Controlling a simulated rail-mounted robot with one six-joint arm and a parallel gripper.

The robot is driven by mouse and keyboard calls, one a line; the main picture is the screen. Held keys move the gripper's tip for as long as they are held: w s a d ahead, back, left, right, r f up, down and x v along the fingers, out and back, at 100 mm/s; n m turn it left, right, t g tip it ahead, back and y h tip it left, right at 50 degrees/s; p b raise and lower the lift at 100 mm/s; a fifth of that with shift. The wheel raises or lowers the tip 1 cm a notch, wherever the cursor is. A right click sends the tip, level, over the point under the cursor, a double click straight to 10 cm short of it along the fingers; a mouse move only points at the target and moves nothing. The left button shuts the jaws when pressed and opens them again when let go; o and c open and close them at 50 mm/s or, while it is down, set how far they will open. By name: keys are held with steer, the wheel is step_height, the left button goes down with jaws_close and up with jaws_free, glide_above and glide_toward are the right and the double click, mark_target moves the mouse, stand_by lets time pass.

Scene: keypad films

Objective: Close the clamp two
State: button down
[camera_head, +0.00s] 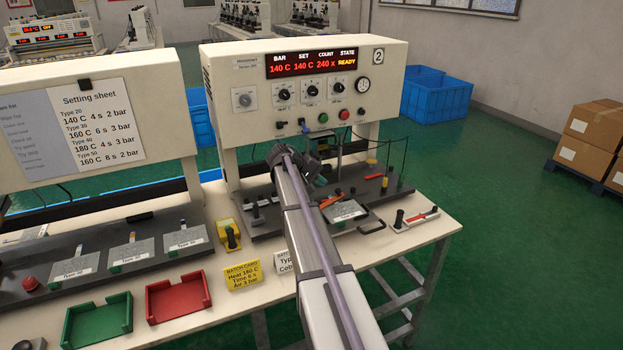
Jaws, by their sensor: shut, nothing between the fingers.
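The machine marked 2 (300,60) stands on the table with its display reading READY. On its dark base, a grey plate (345,211) lies just right of my arm. A small red-orange handle (331,201) lies at the plate's left rear, and another (374,177) lies farther back. I cannot tell for sure which part is clamp two, or how its lever stands. My gripper (287,157) is dark, shut and empty, above the base in front of the machine's panel. My arm hides part of the base.
A white block with a red lever and black knob (399,217) sits at the table's right end. A yellow device (228,234) stands left of my arm. Red (179,297) and green (97,320) trays lie at the front left. Thin posts (404,160) rise at the base's right.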

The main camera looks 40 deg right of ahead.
stand_by(0.3)
step_height(320, 180, up, 16)
steer(key=p, duration=1.5)
steer(key=shift+w+d+p, duration=0.3)
steer(key=shift+d+p, duration=0.1)
steer(key=shift+f, duration=0.15)
steer(key=s+a+f+n+t+y+b, duration=0.1)
steer(key=s+a+f+y+b, duration=0.1)
steer(key=s+a, duration=0.6)
steer(key=s+a+f+y+b, duration=0.3)
steer(key=s+a+f, duration=0.4)
steer(key=a, duration=1.2)
steer(key=s+a+f+n+t+y+b, duration=0.1)
steer(key=s+a+f+y+b, duration=0.2)
steer(key=s+a, duration=0.7)
steer(key=a+f+y, duration=0.1)
steer(key=a+f, duration=0.1)
steer(key=a, duration=0.2)
steer(key=shift+n+t+y, duration=0.3)
steer(key=shift+f, duration=0.1)
